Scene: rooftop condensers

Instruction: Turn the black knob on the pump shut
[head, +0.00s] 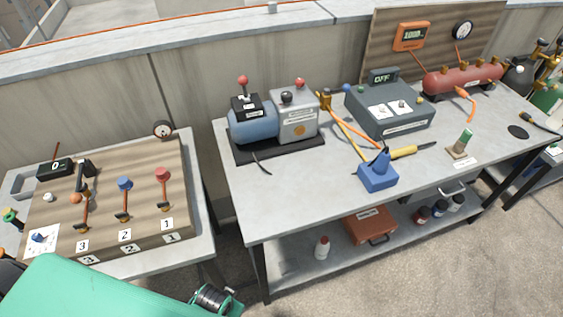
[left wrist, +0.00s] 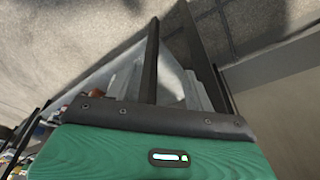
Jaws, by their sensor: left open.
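The pump (head: 275,122) stands on a black base at the left end of the grey middle table, with a blue motor and a grey box. A black knob (head: 286,97) sits on top of its grey box. A red ball (head: 300,83) stands behind that knob, and another red-topped lever (head: 243,80) rises above the motor. My left gripper (left wrist: 162,82) is open in the left wrist view, with nothing seen between its fingers. That view shows mostly floor and table legs, and no knob. My left gripper's fingers cannot be made out in the head view. My right gripper is not in view.
A wooden valve board (head: 150,205) lies on the left table, with a gap between the tables. Right of the pump are a brass-topped orange hose (head: 325,102), a grey vacuum unit (head: 392,108) and a blue block (head: 378,175). The tabletop in front of the pump is mostly clear.

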